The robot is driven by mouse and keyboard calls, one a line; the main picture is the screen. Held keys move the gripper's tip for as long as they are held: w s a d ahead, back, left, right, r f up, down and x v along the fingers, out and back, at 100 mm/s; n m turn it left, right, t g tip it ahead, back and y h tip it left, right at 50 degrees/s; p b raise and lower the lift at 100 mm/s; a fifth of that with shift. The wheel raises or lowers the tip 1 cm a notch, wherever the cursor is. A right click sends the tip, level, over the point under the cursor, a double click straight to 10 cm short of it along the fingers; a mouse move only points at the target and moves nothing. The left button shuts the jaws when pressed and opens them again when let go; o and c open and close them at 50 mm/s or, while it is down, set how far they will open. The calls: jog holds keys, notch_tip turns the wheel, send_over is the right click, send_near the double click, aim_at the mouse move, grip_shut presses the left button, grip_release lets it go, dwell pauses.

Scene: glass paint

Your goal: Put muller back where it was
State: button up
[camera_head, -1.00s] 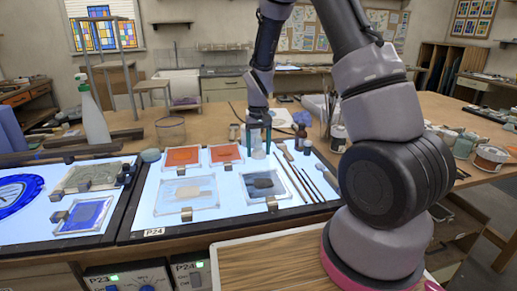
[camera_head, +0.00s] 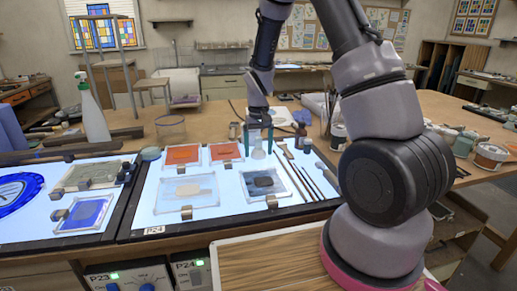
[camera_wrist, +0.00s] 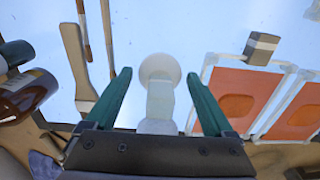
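The muller (camera_wrist: 160,88) is a clear, whitish glass piece with a round end and a narrower grip. It stands on the lit glass panel (camera_head: 228,205), beside the orange glass pieces, and also shows in the head view (camera_head: 258,153). My gripper (camera_wrist: 158,76) is open, with its green fingers on either side of the muller. Gaps show between both fingers and the glass in the wrist view. In the head view my gripper (camera_head: 258,150) points down over the panel's back edge. The muller's near end is partly hidden by the gripper body in the wrist view.
Orange glass pieces (camera_head: 183,155) lie left of the muller, with framed pale and dark pieces nearer the front. Brushes (camera_head: 297,178) lie close on the right. Jars and bottles (camera_head: 300,136) stand behind. Bare lit panel (camera_head: 232,189) shows between the frames.

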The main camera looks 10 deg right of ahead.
notch_tip(320, 180, up, 11)
jog(key=shift+f, duration=0.1)
jog(key=s+d+r+m+t, duration=0.1)
jog(key=s+d+r+t, duration=0.1)
jog(key=s+r, duration=0.5)
jog(key=s+d+r+m+t+y, duration=0.1)
jog(key=s+d+r+t, duration=0.1)
jog(key=s+r, duration=0.5)
jog(key=s+d+r+m+t+y, duration=0.1)
jog(key=s+r+m+t, duration=0.1)
jog(key=s+r, duration=0.6)
jog(key=shift+s+d+t, duration=0.4)
jog(key=shift+s+t, duration=0.15)
jog(key=shift+t, duration=0.05)
